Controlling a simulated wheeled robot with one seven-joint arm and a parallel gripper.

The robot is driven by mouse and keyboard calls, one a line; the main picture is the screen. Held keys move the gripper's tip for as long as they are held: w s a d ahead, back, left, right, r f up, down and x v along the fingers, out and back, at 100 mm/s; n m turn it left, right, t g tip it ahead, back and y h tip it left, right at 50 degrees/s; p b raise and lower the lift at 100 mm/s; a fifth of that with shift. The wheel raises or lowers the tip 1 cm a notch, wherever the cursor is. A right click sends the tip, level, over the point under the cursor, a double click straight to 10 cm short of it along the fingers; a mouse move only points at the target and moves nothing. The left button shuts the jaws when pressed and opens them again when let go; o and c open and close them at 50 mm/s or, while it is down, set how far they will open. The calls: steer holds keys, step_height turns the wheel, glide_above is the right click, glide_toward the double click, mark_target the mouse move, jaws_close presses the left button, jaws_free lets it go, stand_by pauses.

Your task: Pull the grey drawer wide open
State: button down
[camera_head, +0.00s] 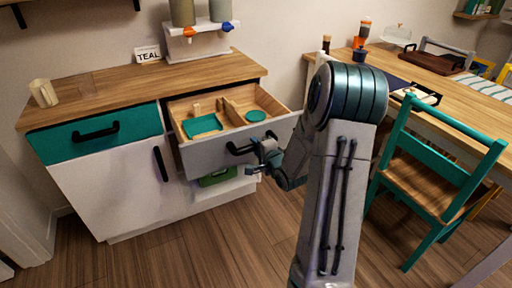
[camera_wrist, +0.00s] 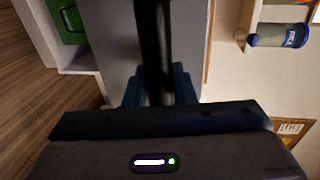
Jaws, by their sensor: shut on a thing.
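The grey drawer (camera_head: 215,155) is on the right side of the cabinet in the head view and stands pulled out, its inside showing. A divider splits it, with a teal square piece (camera_head: 203,126) on the left and a round teal piece (camera_head: 256,116) on the right. My gripper (camera_head: 262,150) is at the drawer's black handle (camera_head: 239,150). In the wrist view, the dark handle (camera_wrist: 153,45) runs between the blue fingers of my gripper (camera_wrist: 160,88), which are shut on it. The grey drawer front (camera_wrist: 110,30) lies behind them.
A teal drawer (camera_head: 88,135) with a black handle is shut at the left. A green box (camera_head: 217,177) sits in the open space below the grey drawer. A teal chair (camera_head: 440,170) and a wooden table (camera_head: 470,98) stand at the right. Wooden floor lies clear in front.

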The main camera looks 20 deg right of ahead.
steer(key=shift+s+f, duration=0.2)
steer(key=c, duration=1.6)
jaws_free()
steer(key=o, duration=0.3)
steer(key=shift+s+r, duration=0.1)
steer(key=shift+r, duration=0.05)
steer(key=shift+o, duration=0.2)
steer(key=b+v, duration=0.7)
steer(key=v, duration=0.6)
steer(key=shift+s+b, duration=0.3)
steer(key=shift+s, duration=0.05)
steer(key=shift+r, duration=0.1)
